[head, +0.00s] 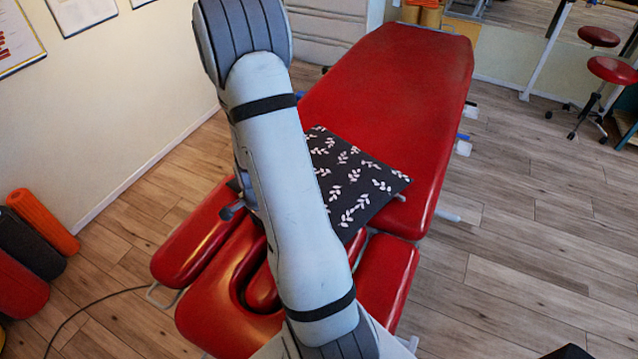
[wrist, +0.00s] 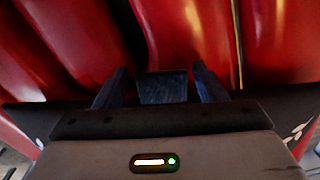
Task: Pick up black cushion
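The black cushion (head: 358,180) with white leaf prints lies on the red treatment table, at the lower end of its long section. My arm covers its left part in the head view. In the wrist view its dark edge (wrist: 292,108) shows beside and behind my gripper, with a few white leaves at the right. My gripper (wrist: 162,84) has its two fingers apart, over or beside the cushion. A dark block shows between the fingers; I cannot tell whether it is cushion or gripper. In the head view the gripper is hidden behind my arm.
The red treatment table (head: 408,80) has a split headrest and side armrests at its near end. Red stools (head: 610,70) are at the upper right. The wooden floor right of the table is clear.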

